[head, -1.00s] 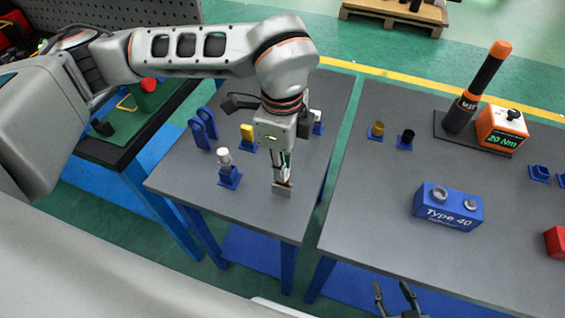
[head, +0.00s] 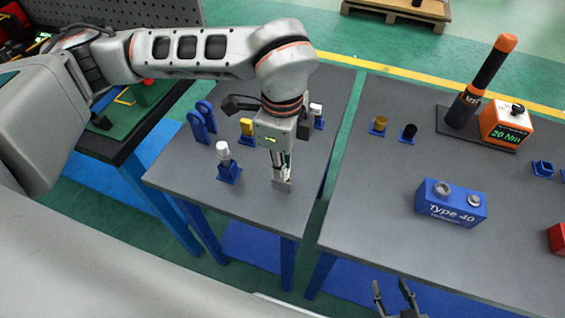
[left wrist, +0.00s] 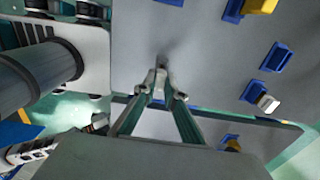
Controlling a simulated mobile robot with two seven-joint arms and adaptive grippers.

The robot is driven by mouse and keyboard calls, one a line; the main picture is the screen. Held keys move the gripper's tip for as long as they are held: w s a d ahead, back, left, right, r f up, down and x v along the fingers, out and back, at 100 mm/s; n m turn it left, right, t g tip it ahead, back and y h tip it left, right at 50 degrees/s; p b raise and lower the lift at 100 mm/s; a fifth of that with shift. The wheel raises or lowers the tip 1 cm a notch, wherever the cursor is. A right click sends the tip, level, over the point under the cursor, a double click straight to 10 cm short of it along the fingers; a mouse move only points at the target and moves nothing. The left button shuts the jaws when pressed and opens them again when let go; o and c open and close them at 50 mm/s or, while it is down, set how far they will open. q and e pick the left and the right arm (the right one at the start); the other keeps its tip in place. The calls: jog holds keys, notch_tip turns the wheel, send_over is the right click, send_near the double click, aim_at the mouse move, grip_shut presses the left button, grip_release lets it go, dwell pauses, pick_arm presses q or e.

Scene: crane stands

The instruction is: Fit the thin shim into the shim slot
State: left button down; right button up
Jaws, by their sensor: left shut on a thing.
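My left gripper (head: 281,178) points down over the left grey table, near its front right corner. It is shut on a small flat grey piece (head: 283,186), which I take to be the thin shim; it is low over the table, and I cannot tell whether it touches. In the left wrist view my left gripper's fingertips (left wrist: 161,88) meet around it, and the piece is mostly hidden. I cannot make out the shim slot for certain. My right gripper (head: 396,297) is open and empty at the bottom edge of the head view.
A blue Type 40 box (head: 451,204) and an orange 20 Nm device (head: 504,124) stand on the right table.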

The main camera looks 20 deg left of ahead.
pick_arm(q)
jog(key=shift+f, duration=0.3)
pick_arm(e)
jog(key=shift+s+f, duration=0.1)
jog(key=shift+f, duration=0.1)
pick_arm(q)
jog(key=c, duration=2)
grip_release()
jog(key=shift+r, duration=0.15)
pick_arm(e)
jog(key=shift+r, duration=0.15)
pick_arm(q)
jog(key=shift+r+p, duration=1.4)
jog(key=shift+r, duration=1.05)
pick_arm(e)
jog(key=r, duration=0.1)
jog(key=w+r, duration=0.1)
jog(key=r, duration=0.2)
jog(key=shift+w, duration=0.25)
jog(key=shift+d, duration=0.1)
